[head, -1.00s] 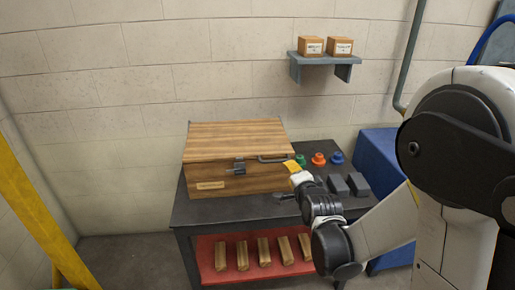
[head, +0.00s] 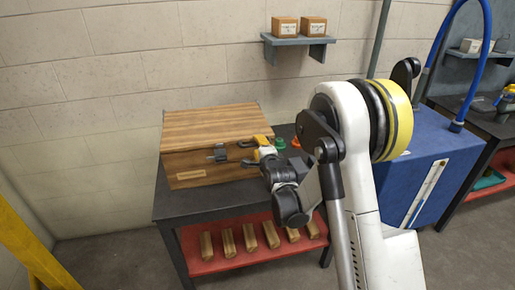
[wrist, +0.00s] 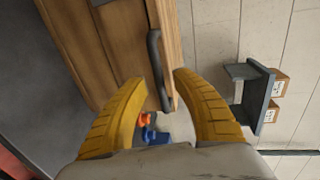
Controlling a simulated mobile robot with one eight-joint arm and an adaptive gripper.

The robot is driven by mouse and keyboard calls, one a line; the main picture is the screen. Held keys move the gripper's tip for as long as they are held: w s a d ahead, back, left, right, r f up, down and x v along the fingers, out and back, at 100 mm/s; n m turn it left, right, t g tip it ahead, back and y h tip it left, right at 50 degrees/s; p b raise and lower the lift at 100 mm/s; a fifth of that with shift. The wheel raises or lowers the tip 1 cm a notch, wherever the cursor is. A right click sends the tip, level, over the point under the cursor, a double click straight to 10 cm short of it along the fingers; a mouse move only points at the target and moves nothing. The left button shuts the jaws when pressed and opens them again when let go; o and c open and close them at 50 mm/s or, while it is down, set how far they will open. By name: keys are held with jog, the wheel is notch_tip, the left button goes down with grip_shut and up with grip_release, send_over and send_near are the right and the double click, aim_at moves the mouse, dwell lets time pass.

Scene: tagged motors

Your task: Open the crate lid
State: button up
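The wooden crate (head: 195,166) stands on the dark table with its lid (head: 215,124) closed. A dark latch (head: 218,153) is on its front. The lid's dark bar handle (head: 244,144) lies right of the latch, partly hidden by my gripper (head: 262,147). In the wrist view, my gripper (wrist: 160,78) has its yellow fingers apart, one on each side of the handle (wrist: 155,62) and the lid's edge (wrist: 171,35). The fingers do not look closed on the handle; contact cannot be told.
The dark table (head: 185,206) has a red lower shelf (head: 200,262) with several wooden blocks. Green (head: 280,143) and orange (head: 296,142) parts lie right of the crate. A wall shelf (head: 300,40) holds two small boxes. A blue cabinet (head: 405,165) stands to the right.

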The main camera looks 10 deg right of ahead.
jog(key=shift+w, duration=0.3)
grip_shut()
